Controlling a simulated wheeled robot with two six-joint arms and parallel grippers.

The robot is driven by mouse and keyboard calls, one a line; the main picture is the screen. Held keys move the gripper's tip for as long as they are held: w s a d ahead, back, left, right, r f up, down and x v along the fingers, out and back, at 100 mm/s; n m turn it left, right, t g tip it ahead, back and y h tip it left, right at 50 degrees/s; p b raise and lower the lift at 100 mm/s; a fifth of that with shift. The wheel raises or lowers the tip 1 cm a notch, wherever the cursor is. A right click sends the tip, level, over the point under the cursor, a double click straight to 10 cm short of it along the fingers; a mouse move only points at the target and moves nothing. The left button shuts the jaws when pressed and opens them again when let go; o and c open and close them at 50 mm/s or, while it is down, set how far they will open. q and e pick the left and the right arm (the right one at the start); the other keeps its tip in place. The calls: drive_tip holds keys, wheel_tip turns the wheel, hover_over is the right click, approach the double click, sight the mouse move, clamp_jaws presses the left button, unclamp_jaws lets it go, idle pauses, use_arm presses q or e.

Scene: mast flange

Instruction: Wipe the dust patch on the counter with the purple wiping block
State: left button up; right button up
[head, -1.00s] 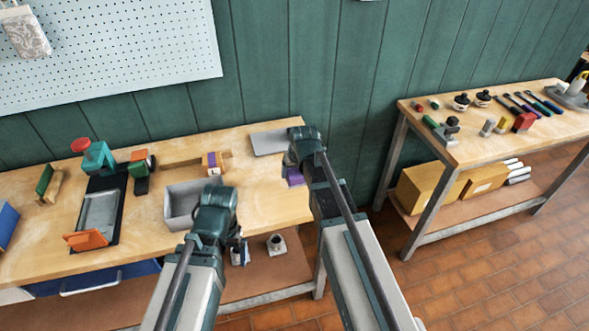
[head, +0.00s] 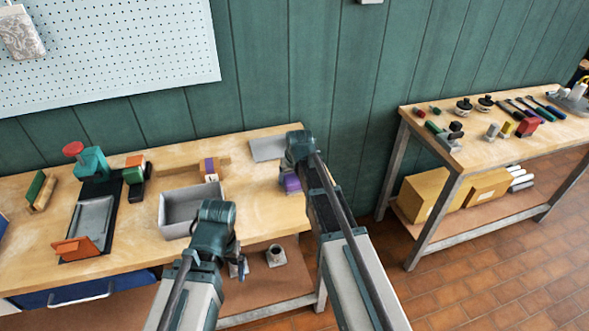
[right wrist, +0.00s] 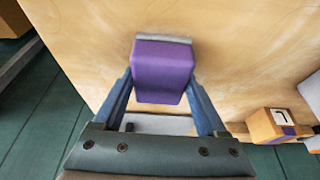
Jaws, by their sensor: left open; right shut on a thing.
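The purple wiping block (head: 290,182) is over the right end of the wooden counter (head: 258,215). My right gripper (right wrist: 162,85) is shut on it; the right wrist view shows the purple block between the two blue fingers, with a grey pad along its far edge. I cannot tell if the pad touches the wood. Pale smears (right wrist: 225,45) show on the wood around the block; the dust patch's edges are not clear. My left gripper (head: 212,225) is by the front edge of the counter near the grey bin, its fingers mostly hidden by its own arm.
A grey open bin (head: 176,208) stands left of the block. A grey plate (head: 266,149) lies behind the block. A wooden piece with purple and orange parts (head: 210,168) stands near the bin. A second bench (head: 480,143) with tools is at the right, across a gap.

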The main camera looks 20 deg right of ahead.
sight(295, 188)
drive_tip(key=w, duration=0.2)
drive_tip(key=shift+w, duration=0.55)
drive_tip(key=s, duration=0.3)
drive_tip(key=shift+s, duration=2.4)
drive_tip(key=w, duration=0.2)
drive_tip(key=shift+w+a, duration=0.2)
drive_tip(key=shift+w, duration=0.1)
drive_tip(key=shift+w+d, duration=0.1)
drive_tip(key=shift+w, duration=2.1)
drive_tip(key=shift+s, duration=3.55)
use_arm(q)
wheel_tip(295, 188, up, 7)
drive_tip(key=s+p, duration=0.1)
drive_tip(key=p, duration=0.6)
drive_tip(key=shift+d+r, duration=0.15)
drive_tip(key=shift+r, duration=0.05)
use_arm(e)
wheel_tip(295, 188, up, 8)
drive_tip(key=shift+w+f, duration=0.15)
